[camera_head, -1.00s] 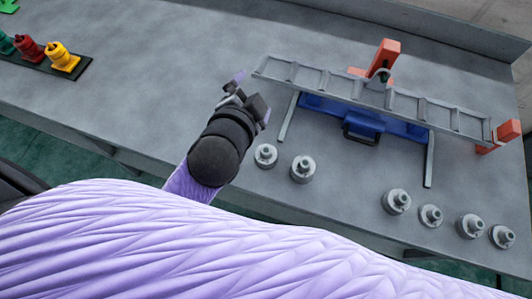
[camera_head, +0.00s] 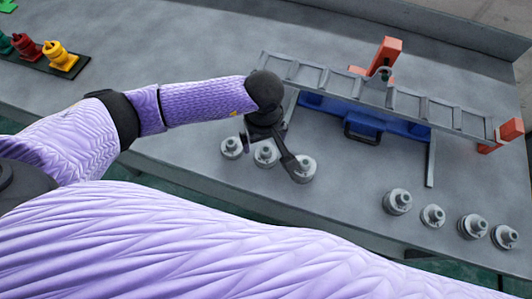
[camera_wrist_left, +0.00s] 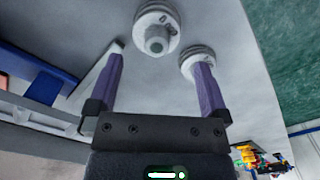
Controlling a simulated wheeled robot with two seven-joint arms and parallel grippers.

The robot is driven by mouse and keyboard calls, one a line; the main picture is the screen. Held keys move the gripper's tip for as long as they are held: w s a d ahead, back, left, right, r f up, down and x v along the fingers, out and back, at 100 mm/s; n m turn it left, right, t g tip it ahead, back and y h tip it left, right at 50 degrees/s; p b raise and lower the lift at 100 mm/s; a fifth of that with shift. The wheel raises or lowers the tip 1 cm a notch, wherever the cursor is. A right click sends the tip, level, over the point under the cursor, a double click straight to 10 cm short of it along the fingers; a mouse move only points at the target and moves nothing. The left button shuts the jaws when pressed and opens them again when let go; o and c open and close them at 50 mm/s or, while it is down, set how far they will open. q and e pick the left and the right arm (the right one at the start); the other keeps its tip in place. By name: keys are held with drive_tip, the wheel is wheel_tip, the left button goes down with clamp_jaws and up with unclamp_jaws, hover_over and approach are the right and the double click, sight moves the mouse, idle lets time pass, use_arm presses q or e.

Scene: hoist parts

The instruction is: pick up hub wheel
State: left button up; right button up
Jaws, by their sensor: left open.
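Several grey hub wheels lie on the grey table. On the left are three, a left one (camera_head: 231,148), a middle one (camera_head: 265,155) and a right one (camera_head: 304,170). My left gripper (camera_head: 272,157) is open above this group, its fingers pointing down and partly covering the right wheel. In the left wrist view, one hub wheel (camera_wrist_left: 157,34) shows between and beyond the open fingertips (camera_wrist_left: 161,58), with nothing held. Another hub wheel (camera_wrist_left: 194,55) is partly hidden behind the right finger. My right gripper is out of view.
More hub wheels (camera_head: 397,201) lie at the right front. Coloured parts (camera_head: 60,56) stand on a black strip at far left.

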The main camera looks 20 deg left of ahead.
sight(266, 149)
use_arm(q)
drive_tip(key=f, duration=0.3)
drive_tip(key=f+b, duration=0.1)
drive_tip(key=f, duration=0.1)
drive_tip(key=shift+d+f, duration=0.25)
drive_tip(key=shift+r, duration=0.1)
clamp_jaws()
